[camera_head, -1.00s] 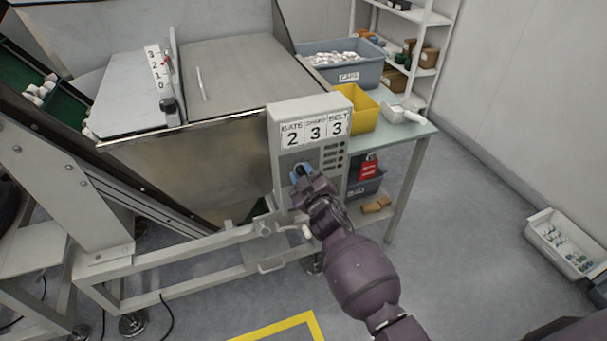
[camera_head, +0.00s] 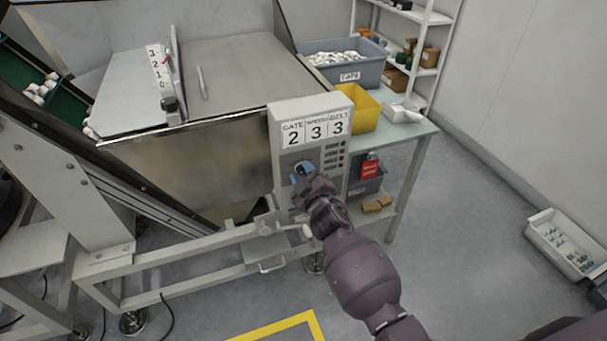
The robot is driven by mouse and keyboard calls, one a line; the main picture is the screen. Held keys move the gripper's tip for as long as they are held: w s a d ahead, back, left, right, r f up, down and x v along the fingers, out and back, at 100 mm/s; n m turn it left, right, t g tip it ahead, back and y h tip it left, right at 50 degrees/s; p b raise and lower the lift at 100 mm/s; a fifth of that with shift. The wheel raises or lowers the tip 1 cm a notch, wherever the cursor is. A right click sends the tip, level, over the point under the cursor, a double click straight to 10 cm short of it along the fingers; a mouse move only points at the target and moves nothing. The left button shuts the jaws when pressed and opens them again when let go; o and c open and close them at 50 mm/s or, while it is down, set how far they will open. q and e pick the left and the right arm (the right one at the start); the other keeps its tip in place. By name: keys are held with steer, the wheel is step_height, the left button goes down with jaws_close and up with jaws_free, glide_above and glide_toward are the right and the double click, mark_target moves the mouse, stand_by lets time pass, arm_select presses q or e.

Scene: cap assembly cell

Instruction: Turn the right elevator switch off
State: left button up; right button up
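The grey control box (camera_head: 310,108) stands at the front right corner of the metal hopper machine. Its top carries labels reading gate 2, speed 3 and belt 3, with a column of small dark buttons or lights on its right side. My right gripper (camera_head: 302,170) is at the lower left of the box's front face, its blue fingertips at or very close to the panel. The gripper and wrist cover that part of the panel, so the switch is hidden. Whether the fingers are open or shut is not clear. My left gripper is not in view.
A table (camera_head: 412,133) right of the box holds a yellow bin (camera_head: 358,108), a grey caps bin (camera_head: 345,68) and a white scoop (camera_head: 402,112). A white crate (camera_head: 565,245) sits on the floor at right. The floor between is clear.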

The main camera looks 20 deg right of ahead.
steer(key=shift+o, duration=1.3)
steer(key=shift+s, duration=0.7)
steer(key=s+p, duration=0.1)
steer(key=s, duration=0.8)
steer(key=shift+s+d, duration=0.2)
